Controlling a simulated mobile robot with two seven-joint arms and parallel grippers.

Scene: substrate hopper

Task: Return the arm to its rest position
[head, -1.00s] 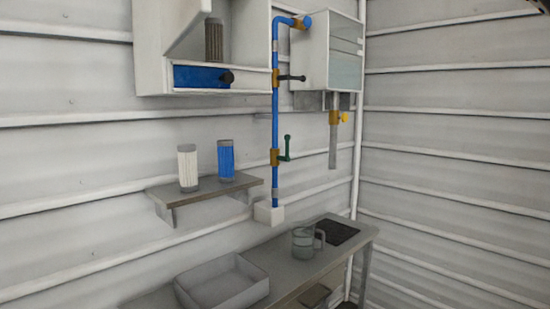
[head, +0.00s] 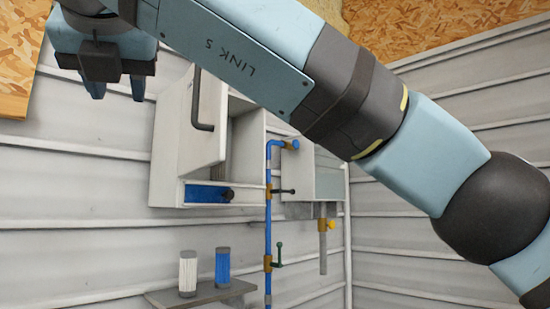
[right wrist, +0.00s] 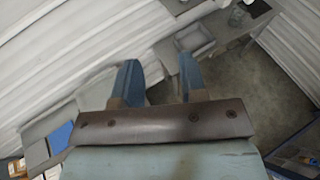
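My right arm (head: 250,60) crosses the upper part of the head view from the lower right to the upper left. Its gripper (head: 118,90) hangs at the upper left, in front of the wall and left of the open cabinet. In the right wrist view the two blue fingers (right wrist: 158,82) stand apart with nothing between them, so the gripper is open and empty. My left gripper is in neither view.
A white wall cabinet (head: 165,140) has its door standing open near my right arm. A blue pipe with valves (head: 268,215) runs down beside a grey-white box (head: 330,185). A shelf (head: 205,297) holds a white and a blue cartridge. A grey tray (right wrist: 198,40) lies on the bench.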

